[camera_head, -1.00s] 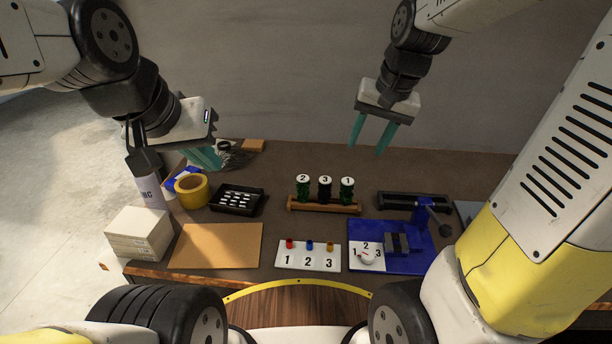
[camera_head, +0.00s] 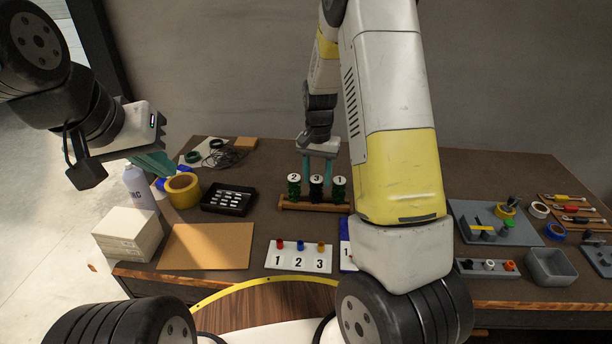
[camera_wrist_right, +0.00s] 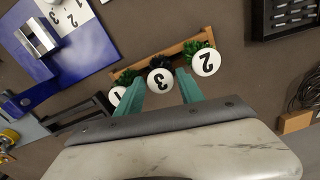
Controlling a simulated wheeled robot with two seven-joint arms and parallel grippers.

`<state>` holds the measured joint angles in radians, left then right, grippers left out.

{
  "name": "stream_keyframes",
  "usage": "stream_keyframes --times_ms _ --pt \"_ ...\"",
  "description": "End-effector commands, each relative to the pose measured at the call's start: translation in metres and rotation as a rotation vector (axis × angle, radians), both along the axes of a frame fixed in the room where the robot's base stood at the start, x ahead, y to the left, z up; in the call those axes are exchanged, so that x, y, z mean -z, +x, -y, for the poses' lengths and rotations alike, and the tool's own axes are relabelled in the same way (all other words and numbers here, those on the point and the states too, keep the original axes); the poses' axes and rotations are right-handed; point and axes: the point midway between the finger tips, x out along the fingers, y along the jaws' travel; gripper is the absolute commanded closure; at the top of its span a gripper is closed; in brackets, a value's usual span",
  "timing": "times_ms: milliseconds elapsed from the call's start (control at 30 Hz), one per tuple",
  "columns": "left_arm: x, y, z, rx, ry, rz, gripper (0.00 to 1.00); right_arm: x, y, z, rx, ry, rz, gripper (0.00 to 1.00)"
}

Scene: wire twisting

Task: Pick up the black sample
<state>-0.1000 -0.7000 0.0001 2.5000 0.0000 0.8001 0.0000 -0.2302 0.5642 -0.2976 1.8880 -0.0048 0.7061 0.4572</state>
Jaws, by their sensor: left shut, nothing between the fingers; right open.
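The black sample (camera_head: 316,192) is the middle one of three wire spools, with a white cap marked 3. It stands upright in a wooden rack (camera_head: 285,205) between green spool 2 (camera_head: 294,189) and green spool 1 (camera_head: 340,189). My right gripper (camera_head: 319,176) is open and points down at the rack. In the right wrist view its teal fingers lie on either side of the 3 cap (camera_wrist_right: 161,82), with the 2 cap (camera_wrist_right: 206,62) outside them and the 1 cap (camera_wrist_right: 117,95) partly hidden. Contact cannot be told. My left gripper (camera_head: 168,166) is shut and empty, above the left side.
A numbered white card (camera_head: 299,265) with coloured pegs lies in front of the rack. A black tray (camera_head: 228,199), yellow tape (camera_head: 182,188) and a brown board (camera_head: 207,247) are to the left. My right arm hides most of the blue fixture (camera_wrist_right: 40,75).

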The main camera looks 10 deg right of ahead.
Motion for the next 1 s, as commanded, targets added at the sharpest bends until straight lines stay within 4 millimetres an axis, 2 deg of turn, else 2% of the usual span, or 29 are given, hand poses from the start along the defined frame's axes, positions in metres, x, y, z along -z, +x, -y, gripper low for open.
stream_keyframes --times_ms 167,400,500,767,1000 --pt "0.000 0.000 0.000 0.000 0.000 0.000 1.00 0.013 -0.001 0.000 0.000 0.000 -0.001 0.55" --pt "0.000 0.000 0.000 0.000 0.000 0.000 1.00 0.048 -0.001 -0.002 0.002 0.000 -0.003 0.55" --pt "0.000 0.000 0.000 0.000 0.000 0.000 1.00 0.057 -0.001 -0.002 0.001 0.000 -0.001 0.55" --pt "0.000 0.000 0.000 0.000 0.000 0.000 1.00 0.060 0.000 -0.002 0.000 0.000 0.001 0.55" --pt "0.000 0.000 0.000 0.000 0.000 0.000 1.00 0.059 0.000 -0.002 0.000 0.000 0.001 1.00"
